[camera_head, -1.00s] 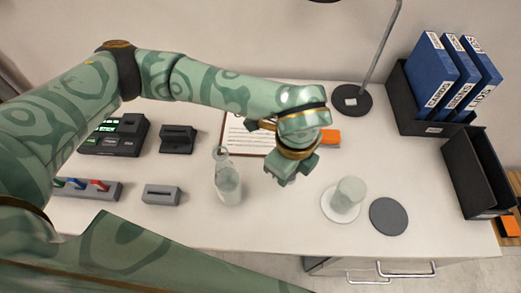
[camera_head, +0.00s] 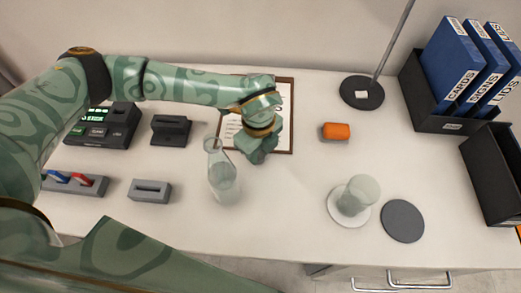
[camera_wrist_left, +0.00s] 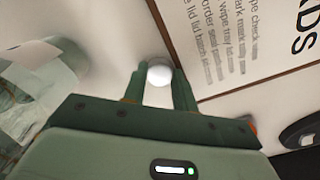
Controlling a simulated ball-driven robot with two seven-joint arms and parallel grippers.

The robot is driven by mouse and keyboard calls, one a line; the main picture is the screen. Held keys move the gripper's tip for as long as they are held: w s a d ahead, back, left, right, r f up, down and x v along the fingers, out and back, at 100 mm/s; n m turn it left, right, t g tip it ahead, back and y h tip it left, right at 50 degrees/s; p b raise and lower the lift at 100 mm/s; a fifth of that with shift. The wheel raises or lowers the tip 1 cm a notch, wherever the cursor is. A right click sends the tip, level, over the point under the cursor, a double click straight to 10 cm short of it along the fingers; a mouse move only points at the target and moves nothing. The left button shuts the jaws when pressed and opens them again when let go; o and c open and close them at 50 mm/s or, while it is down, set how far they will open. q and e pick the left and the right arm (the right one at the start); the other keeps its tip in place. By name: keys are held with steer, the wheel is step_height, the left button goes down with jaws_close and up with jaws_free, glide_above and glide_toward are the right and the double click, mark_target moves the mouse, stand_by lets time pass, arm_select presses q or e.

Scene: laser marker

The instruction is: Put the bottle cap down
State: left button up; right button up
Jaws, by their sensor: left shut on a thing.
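My left gripper (camera_head: 260,158) is over the desk, just right of the clear glass bottle (camera_head: 222,182) and at the lower edge of the clipboard. In the left wrist view, its two fingers (camera_wrist_left: 160,90) are shut on a small round white bottle cap (camera_wrist_left: 160,73). The cap is hidden under the gripper in the head view. The bottle stands upright with its neck open. Part of it also shows at the left of the left wrist view (camera_wrist_left: 32,95). My right gripper is not in view.
A clipboard (camera_head: 284,120) lies behind the gripper. An orange block (camera_head: 336,131) is to its right. A glass (camera_head: 357,195) stands on a white coaster, beside a grey disc (camera_head: 402,221). Several dark and grey devices are at the left.

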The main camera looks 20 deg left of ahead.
mark_target(259, 156)
arm_select(q)
steer(key=shift+r, duration=0.2)
steer(key=shift+f, duration=0.35)
steer(key=shift+s+f, duration=0.2)
steer(key=shift+f, duration=0.1)
steer(key=o, duration=0.8)
steer(key=shift+c, duration=0.2)
steer(key=shift+o, duration=0.9)
steer(key=shift+s+f, duration=0.1)
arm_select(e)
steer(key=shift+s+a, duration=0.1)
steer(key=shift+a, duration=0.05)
arm_select(q)
steer(key=shift+r, duration=0.2)
step_height(259, 156, up, 13)
steer(key=p, duration=0.4)
steer(key=shift+w, duration=0.25)
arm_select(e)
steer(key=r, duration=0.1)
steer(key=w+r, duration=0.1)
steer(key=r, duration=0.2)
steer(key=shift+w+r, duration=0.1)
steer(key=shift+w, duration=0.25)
